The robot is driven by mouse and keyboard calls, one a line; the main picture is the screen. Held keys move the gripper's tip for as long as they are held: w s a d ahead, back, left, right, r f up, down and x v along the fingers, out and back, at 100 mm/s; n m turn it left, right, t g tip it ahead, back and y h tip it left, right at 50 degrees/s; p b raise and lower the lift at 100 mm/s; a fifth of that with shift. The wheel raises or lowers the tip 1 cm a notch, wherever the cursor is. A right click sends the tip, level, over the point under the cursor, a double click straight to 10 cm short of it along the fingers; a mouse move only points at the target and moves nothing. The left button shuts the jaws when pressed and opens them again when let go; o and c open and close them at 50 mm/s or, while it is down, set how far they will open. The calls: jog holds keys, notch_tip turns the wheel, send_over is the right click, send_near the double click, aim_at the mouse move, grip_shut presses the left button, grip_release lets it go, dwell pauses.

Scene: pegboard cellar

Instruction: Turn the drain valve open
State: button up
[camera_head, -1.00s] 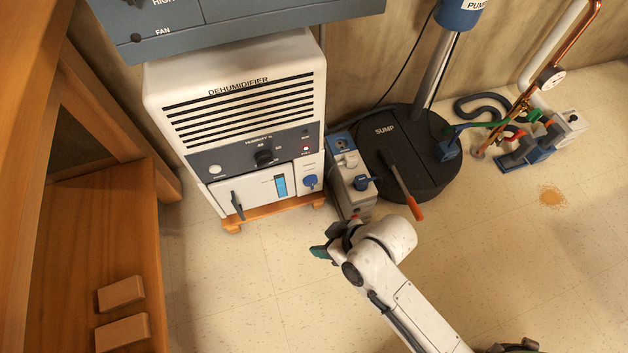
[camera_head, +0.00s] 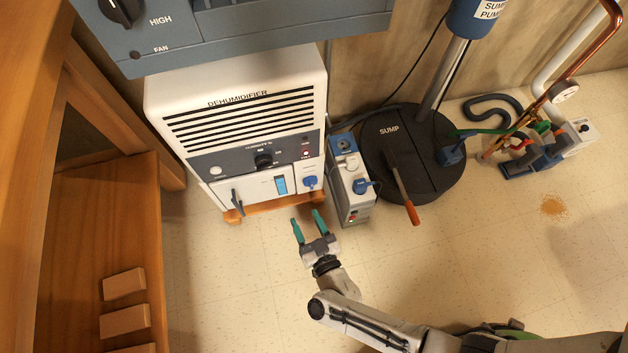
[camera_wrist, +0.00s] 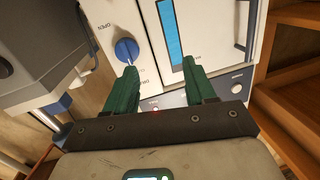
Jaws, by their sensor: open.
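The drain valve is a blue round knob (camera_head: 310,182) at the lower right of the white dehumidifier (camera_head: 235,88). In the wrist view the knob (camera_wrist: 126,50) shows beside a printed word that looks like OPEN; its exact setting is hard to read. My gripper (camera_head: 305,217) is open and empty, with two green fingers pointing at the dehumidifier's lower front. In the head view it is just below the knob and apart from it. In the wrist view my gripper (camera_wrist: 160,66) has its left fingertip close below the knob in the picture; no contact is clear.
A grey box (camera_head: 352,190) with a blue plug stands close right of the dehumidifier. The black sump cover (camera_head: 445,185) with an orange-handled lever lies beyond it. A wooden shelf with bricks (camera_head: 125,320) is at left. The floor in front is clear.

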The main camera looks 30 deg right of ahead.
aim_at(312, 187)
jog(key=w+d+h+b, duration=0.1)
jog(key=w+d, duration=0.1)
jog(key=w+d+h, duration=0.1)
jog(key=w+d, duration=0.1)
jog(key=w+d+m+h+b, duration=0.1)
jog(key=w+d, duration=0.1)
jog(key=shift+w+d+f+b, duration=0.1)
jog(key=shift+w+f+b, duration=0.2)
jog(key=shift+b, duration=0.05)
jog(key=shift+w+d+r, duration=0.1)
jog(key=shift+w+d, duration=0.15)
jog(key=shift+w, duration=0.45)
jog(key=c, duration=0.7)
jog(key=shift+c, duration=0.2)
